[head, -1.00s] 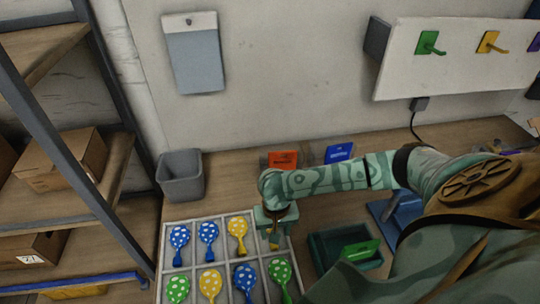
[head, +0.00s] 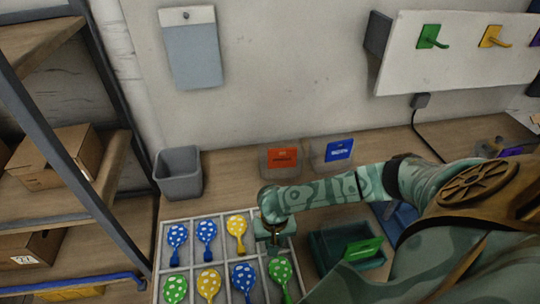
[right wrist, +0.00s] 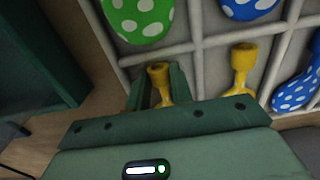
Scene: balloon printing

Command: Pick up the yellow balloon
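A yellow balloon's neck (right wrist: 160,84) shows between the two fingers of my right gripper (right wrist: 160,92) in the right wrist view. I cannot tell whether the fingers press on it or only stand around it. In the head view my right gripper (head: 275,238) is low over the top right compartment of the tray (head: 164,232) and hides what lies there. Another spotted yellow balloon (head: 236,227) lies in the compartment to its left, and its neck also shows in the right wrist view (right wrist: 243,66). A third yellow balloon (head: 209,285) lies in the front row. My left gripper is out of view.
Blue balloons (head: 206,231) and green balloons (head: 280,271) fill neighbouring compartments. A dark green bin (head: 322,262) stands right of the tray. Containers with an orange label (head: 282,157) and a blue label (head: 339,150) stand behind. A grey bin (head: 179,173) is at the back left.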

